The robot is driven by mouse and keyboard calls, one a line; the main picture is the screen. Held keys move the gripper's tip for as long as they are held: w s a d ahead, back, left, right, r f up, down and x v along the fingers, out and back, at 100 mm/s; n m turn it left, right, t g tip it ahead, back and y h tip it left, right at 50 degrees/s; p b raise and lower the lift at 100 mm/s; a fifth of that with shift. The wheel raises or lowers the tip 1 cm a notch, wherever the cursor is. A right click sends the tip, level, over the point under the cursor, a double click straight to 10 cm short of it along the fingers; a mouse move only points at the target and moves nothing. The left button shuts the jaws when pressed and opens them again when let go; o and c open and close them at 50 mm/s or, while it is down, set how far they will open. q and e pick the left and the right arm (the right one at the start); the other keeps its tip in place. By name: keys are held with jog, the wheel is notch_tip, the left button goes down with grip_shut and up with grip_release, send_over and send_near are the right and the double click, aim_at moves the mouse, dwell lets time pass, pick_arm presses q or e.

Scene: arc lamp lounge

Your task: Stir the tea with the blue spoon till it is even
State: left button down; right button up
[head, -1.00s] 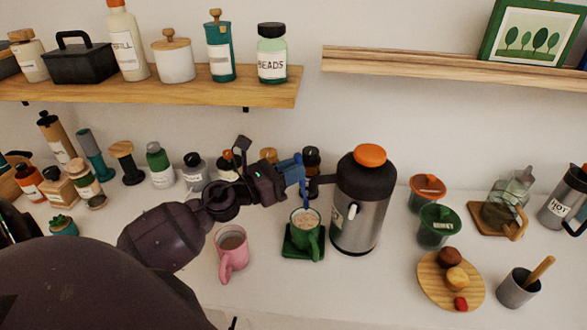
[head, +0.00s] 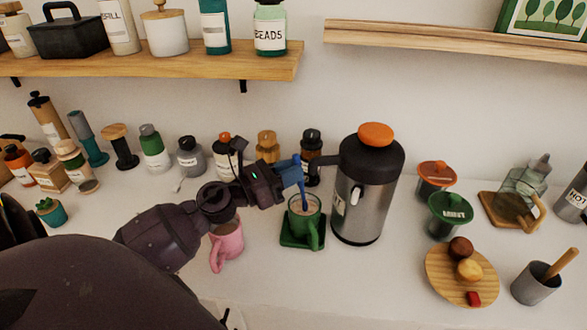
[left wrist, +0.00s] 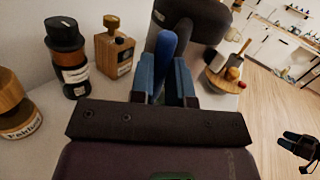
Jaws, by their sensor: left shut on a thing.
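My left gripper (head: 290,168) is shut on the blue spoon (head: 301,190), which stands nearly upright with its lower end inside the green mug (head: 311,227). In the left wrist view the spoon's blue handle (left wrist: 165,50) shows between the fingers (left wrist: 162,85). The mug holds tea (head: 304,206), seen from above as a brownish surface partly hidden by the spoon; I cannot tell how even it is. The mug stands on a green square coaster (head: 290,241).
A pink mug (head: 229,243) stands left of the coaster, partly behind my arm. A steel flask with an orange top (head: 361,205) stands close on the right. Several bottles line the wall. A wooden plate (head: 440,280) with small items lies at the right.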

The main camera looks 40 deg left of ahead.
pick_arm(q)
notch_tip(320, 180, down, 4)
jog(key=b, duration=0.3)
pick_arm(e)
jog(key=shift+w+a+f, duration=0.1)
jog(key=shift+w+f, duration=0.1)
jog(key=shift+f, duration=0.35)
jog(key=shift+w+a+f, duration=0.1)
jog(key=shift+w+f, duration=0.1)
jog(key=shift+f, duration=0.35)
jog(key=shift+r, duration=0.1)
jog(key=shift+s, duration=0.1)
